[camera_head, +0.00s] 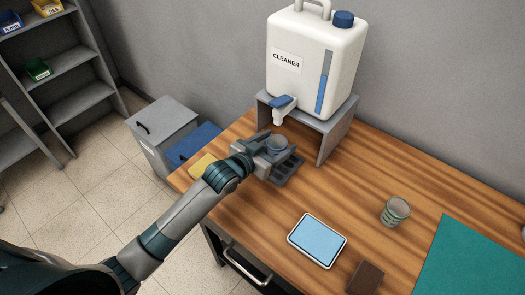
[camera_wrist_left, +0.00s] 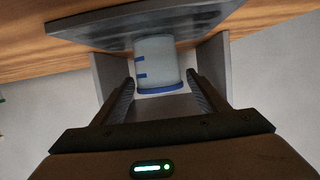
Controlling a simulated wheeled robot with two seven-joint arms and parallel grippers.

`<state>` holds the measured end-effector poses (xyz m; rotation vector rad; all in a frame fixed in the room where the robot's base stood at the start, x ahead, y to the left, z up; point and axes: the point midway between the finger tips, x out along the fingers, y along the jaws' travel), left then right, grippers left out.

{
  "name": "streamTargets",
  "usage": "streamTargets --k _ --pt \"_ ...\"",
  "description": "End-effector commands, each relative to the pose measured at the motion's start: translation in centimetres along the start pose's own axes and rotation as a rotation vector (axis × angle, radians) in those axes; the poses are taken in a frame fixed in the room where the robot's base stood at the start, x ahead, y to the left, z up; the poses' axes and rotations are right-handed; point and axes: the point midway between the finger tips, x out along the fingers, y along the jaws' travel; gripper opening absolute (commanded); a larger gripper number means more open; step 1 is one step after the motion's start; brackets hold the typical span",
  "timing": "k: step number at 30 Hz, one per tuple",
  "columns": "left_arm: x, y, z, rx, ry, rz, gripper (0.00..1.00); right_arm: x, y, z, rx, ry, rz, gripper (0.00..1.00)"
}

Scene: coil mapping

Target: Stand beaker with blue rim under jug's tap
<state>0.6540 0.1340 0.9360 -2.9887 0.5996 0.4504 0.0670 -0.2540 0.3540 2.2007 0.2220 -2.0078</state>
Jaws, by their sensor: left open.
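The beaker with the blue rim (camera_head: 276,144) stands upright on the grey slotted tray (camera_head: 288,172), just below the jug's tap (camera_head: 281,116) in the head view. In the left wrist view, which is upside down, the beaker (camera_wrist_left: 156,62) is pale with blue marks, its base on the grey plate (camera_wrist_left: 85,27). My left gripper (camera_head: 270,153) is open around it, with a finger on either side in the left wrist view (camera_wrist_left: 159,92); small gaps show there. The white jug (camera_head: 300,85) labelled CLEANER sits on a grey stand (camera_head: 335,135). My right gripper is not in view.
Another beaker (camera_head: 396,211) with greenish bands stands on the table (camera_head: 240,215) at right. A tablet (camera_head: 317,241), a brown block (camera_head: 365,278) and a green mat (camera_head: 475,260) lie in front. A yellow item (camera_head: 202,164) is left of my gripper.

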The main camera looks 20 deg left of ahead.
Motion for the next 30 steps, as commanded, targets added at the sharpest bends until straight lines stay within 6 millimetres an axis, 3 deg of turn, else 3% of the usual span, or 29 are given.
streamTargets --k 5,21,30 --pt "-1.7 0.0 0.2 0.000 -0.001 0.000 0.67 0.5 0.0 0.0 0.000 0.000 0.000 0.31" --pt "-10.3 0.0 0.2 0.000 -0.001 0.000 0.67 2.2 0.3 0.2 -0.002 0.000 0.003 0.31" --pt "-11.7 0.0 0.0 0.000 -0.001 0.000 0.67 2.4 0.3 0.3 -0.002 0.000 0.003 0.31"
